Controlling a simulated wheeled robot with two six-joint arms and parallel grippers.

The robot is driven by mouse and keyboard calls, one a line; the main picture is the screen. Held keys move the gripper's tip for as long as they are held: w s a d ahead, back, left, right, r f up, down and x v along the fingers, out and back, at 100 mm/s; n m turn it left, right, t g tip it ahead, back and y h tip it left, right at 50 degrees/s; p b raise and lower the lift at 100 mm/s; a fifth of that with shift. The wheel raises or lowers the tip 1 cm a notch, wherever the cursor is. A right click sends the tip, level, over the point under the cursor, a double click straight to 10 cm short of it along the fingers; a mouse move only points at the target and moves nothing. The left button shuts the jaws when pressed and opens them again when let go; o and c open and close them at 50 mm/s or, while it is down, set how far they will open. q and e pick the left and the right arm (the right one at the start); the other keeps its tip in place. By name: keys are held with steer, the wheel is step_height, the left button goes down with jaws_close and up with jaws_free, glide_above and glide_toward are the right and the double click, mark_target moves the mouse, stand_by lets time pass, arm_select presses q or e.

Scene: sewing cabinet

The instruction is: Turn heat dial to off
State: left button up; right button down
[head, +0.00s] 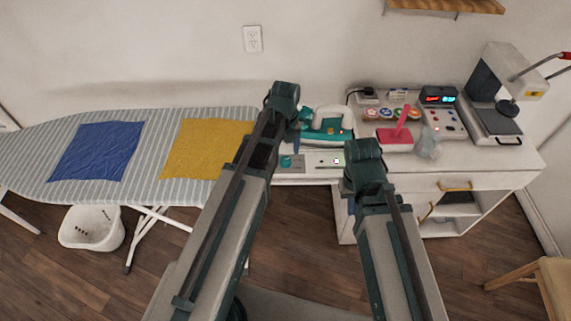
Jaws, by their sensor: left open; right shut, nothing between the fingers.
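The heat dial (287,161) is a small teal knob on a grey plate. It sits on the pale control panel (322,161) at the right end of the ironing board. I cannot read its setting. My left gripper (295,128) is open, above and behind the dial, close to the teal iron (326,124). My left arm hides most of it. My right gripper (353,185) is shut and empty, right of the panel near the cabinet's front edge. Its fingers are mostly hidden behind my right wrist.
The striped ironing board (35,165) holds a blue cloth (96,151) and a yellow cloth (203,147). A white basket (91,229) stands on the floor.

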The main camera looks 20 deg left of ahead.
mark_target(285, 160)
arm_select(q)
step_height(285, 160, down, 3)
steer(key=shift+f+b, duration=0.1)
steer(key=shift+b, duration=1)
arm_select(e)
step_height(285, 160, down, 3)
steer(key=shift+f, duration=0.1)
arm_select(q)
steer(key=shift+c, duration=0.2)
jaws_close()
